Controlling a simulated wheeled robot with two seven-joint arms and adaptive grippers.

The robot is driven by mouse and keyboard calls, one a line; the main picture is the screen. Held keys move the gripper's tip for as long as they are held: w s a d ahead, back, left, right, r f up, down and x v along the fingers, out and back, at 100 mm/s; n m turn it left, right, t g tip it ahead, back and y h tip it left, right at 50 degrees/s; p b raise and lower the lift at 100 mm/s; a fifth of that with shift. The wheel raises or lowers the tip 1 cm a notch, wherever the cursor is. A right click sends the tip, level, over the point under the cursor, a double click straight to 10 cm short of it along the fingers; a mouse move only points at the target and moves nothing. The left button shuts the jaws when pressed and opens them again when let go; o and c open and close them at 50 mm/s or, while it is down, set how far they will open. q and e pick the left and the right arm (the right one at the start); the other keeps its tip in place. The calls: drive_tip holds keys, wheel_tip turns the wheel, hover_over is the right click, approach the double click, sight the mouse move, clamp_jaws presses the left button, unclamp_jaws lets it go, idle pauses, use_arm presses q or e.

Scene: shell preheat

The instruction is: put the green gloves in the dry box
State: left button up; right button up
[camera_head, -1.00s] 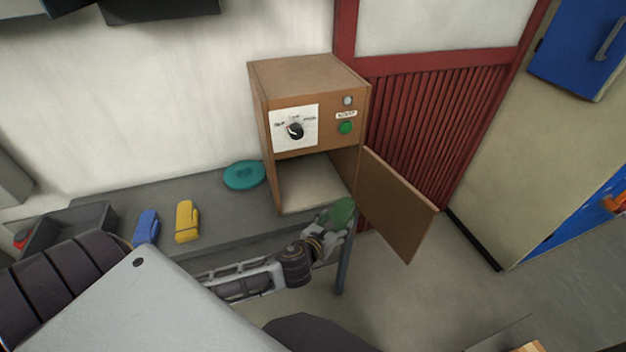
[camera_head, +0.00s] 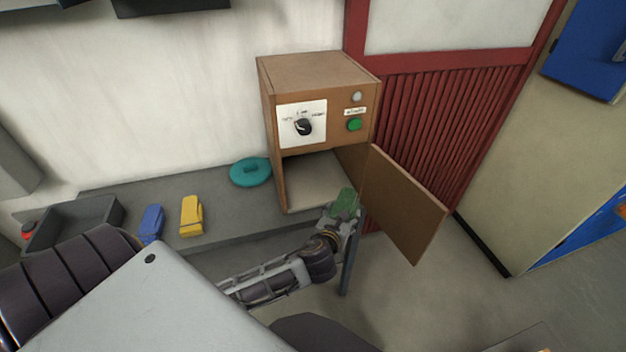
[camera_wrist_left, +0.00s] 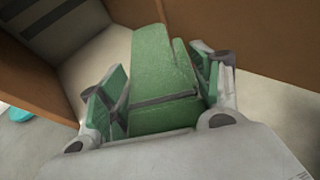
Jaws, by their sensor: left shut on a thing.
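The green gloves (camera_head: 344,203) are in my left gripper (camera_head: 340,215), at the front right of the dry box's opening. In the left wrist view the gloves (camera_wrist_left: 162,80) lie between the two fingers, with a dark band across them. The left gripper (camera_wrist_left: 160,100) is shut on them. The dry box (camera_head: 318,75) is a brown wooden cabinet with a dial and a green button above an open compartment. Its door (camera_head: 405,205) is swung open to the right. The compartment floor (camera_head: 312,180) looks empty where I can see it. My right gripper is not in view.
The box stands on a grey bench (camera_head: 235,215). Blue gloves (camera_head: 151,223), yellow gloves (camera_head: 191,215) and a teal round object (camera_head: 250,172) lie left of it. A dark tray (camera_head: 75,222) is at the far left. The open door bounds the space on the right.

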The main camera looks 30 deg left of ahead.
sight(330, 216)
use_arm(q)
drive_tip(key=shift+w+a+r+n+g+y+b, duration=0.15)
drive_tip(key=shift+a+n+g+y+b, duration=0.1)
drive_tip(key=shift+n+y, duration=0.2)
drive_tip(key=shift+w+a+r+n+g+y+b, duration=0.15)
drive_tip(key=shift+n+y+b, duration=0.1)
drive_tip(key=shift+n+y, duration=0.15)
drive_tip(key=shift+s+a+r+n+g+y+b, duration=0.1)
drive_tip(key=shift+a+n+g+y+b, duration=0.25)
drive_tip(key=shift+n+y, duration=0.3)
drive_tip(key=shift+s+a+n+g+y+b, duration=0.1)
drive_tip(key=shift+a+n+g+y+b, duration=0.15)
drive_tip(key=shift+n+y+b, duration=0.35)
drive_tip(key=shift+s+a+n+g+y+b, duration=0.25)
drive_tip(key=shift+s+n+g+y+b, duration=0.1)
drive_tip(key=shift+n+g+y, duration=0.2)
drive_tip(key=shift+s+a+n+g+y+b, duration=0.2)
drive_tip(key=shift+s+n+g+y+b, duration=0.2)
drive_tip(key=shift+n+y, duration=0.25)
drive_tip(key=shift+s+a+n+g+y, duration=0.1)
drive_tip(key=shift+s+n+g+y, duration=0.15)
drive_tip(key=shift+n+y, duration=0.05)
drive_tip(key=shift+s, duration=0.1)
drive_tip(key=shift+a, duration=0.1)
